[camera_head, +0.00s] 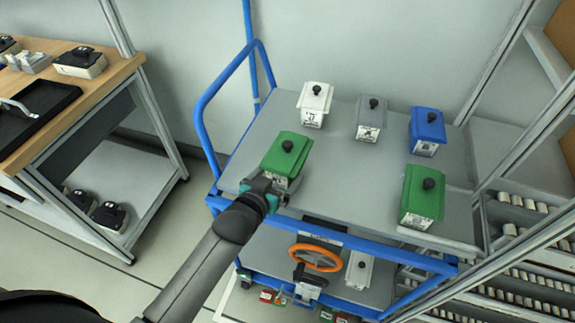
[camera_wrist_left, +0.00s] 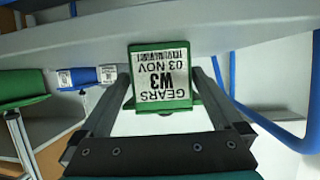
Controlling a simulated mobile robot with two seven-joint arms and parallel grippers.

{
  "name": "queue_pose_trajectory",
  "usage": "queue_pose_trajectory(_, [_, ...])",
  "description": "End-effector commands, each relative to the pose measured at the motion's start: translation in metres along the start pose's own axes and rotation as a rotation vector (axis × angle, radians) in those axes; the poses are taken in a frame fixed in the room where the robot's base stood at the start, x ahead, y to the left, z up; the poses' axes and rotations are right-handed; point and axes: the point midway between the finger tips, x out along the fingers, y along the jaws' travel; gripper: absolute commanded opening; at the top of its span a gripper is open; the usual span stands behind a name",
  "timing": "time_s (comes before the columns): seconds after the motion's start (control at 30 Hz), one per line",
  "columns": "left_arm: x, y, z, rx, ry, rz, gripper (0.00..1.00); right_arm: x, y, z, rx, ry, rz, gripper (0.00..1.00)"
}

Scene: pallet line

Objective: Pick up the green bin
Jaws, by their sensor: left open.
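A green bin (camera_head: 287,158) with a black knob on its lid stands on the cart's top shelf, near its front left. My left gripper (camera_head: 268,190) is at the front of this bin, low on its labelled side. In the left wrist view the same bin (camera_wrist_left: 162,104) shows a white label reading GEARS, 03 NOV, W3. The open fingers lie on either side of it; whether they touch it I cannot tell. A second green bin (camera_head: 422,196) stands at the shelf's right front. My right gripper is out of view.
A white bin (camera_head: 315,103), a grey bin (camera_head: 370,118) and a blue bin (camera_head: 427,131) stand farther back on the shelf. The cart has a blue rail (camera_head: 202,110) at left. A wooden workbench (camera_head: 105,88) is left, metal racking right.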

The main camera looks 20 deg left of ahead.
Motion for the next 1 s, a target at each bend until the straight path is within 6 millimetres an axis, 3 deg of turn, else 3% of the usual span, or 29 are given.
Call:
queue_pose_trajectory(0.27, [0.017,0.000,-0.001,0.000,0.001,0.001,1.00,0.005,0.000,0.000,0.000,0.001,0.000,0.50])
queue_pose_trajectory(0.6, [0.056,-0.002,-0.001,-0.001,0.000,0.000,1.00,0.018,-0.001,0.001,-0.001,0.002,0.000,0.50])
queue_pose_trajectory(0.9, [0.059,-0.002,-0.002,0.000,0.000,0.001,1.00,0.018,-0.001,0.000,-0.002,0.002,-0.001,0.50])
queue_pose_trajectory(1.0, [0.059,-0.002,-0.002,0.000,0.000,0.001,0.91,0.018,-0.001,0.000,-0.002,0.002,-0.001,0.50])
